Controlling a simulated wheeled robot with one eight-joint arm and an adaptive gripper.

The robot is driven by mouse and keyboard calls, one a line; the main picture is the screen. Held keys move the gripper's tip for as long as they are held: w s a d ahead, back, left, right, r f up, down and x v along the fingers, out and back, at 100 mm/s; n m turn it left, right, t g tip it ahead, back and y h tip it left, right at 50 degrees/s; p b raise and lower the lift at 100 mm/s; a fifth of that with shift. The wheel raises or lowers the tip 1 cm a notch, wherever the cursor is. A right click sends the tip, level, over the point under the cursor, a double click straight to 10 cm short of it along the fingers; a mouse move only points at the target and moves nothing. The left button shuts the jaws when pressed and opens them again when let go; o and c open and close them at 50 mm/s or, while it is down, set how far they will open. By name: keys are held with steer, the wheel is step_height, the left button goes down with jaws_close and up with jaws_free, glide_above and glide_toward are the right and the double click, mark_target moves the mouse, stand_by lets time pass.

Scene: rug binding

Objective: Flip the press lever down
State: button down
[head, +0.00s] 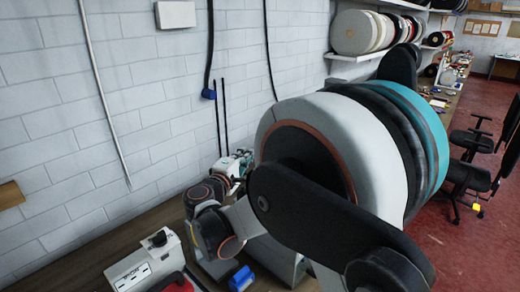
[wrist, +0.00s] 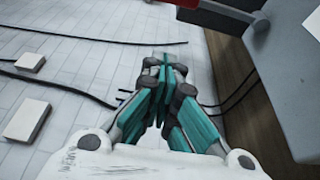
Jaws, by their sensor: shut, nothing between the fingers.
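My gripper (wrist: 163,70) shows in the wrist view with its teal finger pads together and nothing between them. In the head view it appears small (head: 240,165), close to the tiled wall. A red and grey bar (wrist: 225,12), which may be the press lever, crosses the top of the wrist view beside a grey machine body (wrist: 285,80). My fingertips are apart from it. In the head view a red part (head: 179,285) shows at the bottom edge beside a pale machine (head: 147,265); I cannot tell if it is the same lever. The lever's angle is unclear.
Large white, dark and teal round shapes (head: 405,110) block much of the head view. A blue object (head: 241,278) lies on the bench. Black cables (head: 209,50) hang on the wall. Shelved rolls (head: 357,32) and black chairs (head: 468,175) stand farther back.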

steer(key=w+d, duration=0.6)
steer(key=shift+w+d+b, duration=0.15)
steer(key=shift+w+b, duration=0.15)
steer(key=shift+b, duration=0.1)
stand_by(0.4)
steer(key=s+d+f+m+b, duration=0.2)
steer(key=s+d+m+b, duration=0.1)
steer(key=s+d+b, duration=0.1)
steer(key=s+d+f+m+t+h+b, duration=0.1)
steer(key=s+d+f+m+b, duration=0.1)
steer(key=d, duration=0.4)
steer(key=shift+s+m+t+b, duration=0.3)
steer(key=shift+s+m+b, duration=0.3)
steer(key=shift+s+b, duration=0.55)
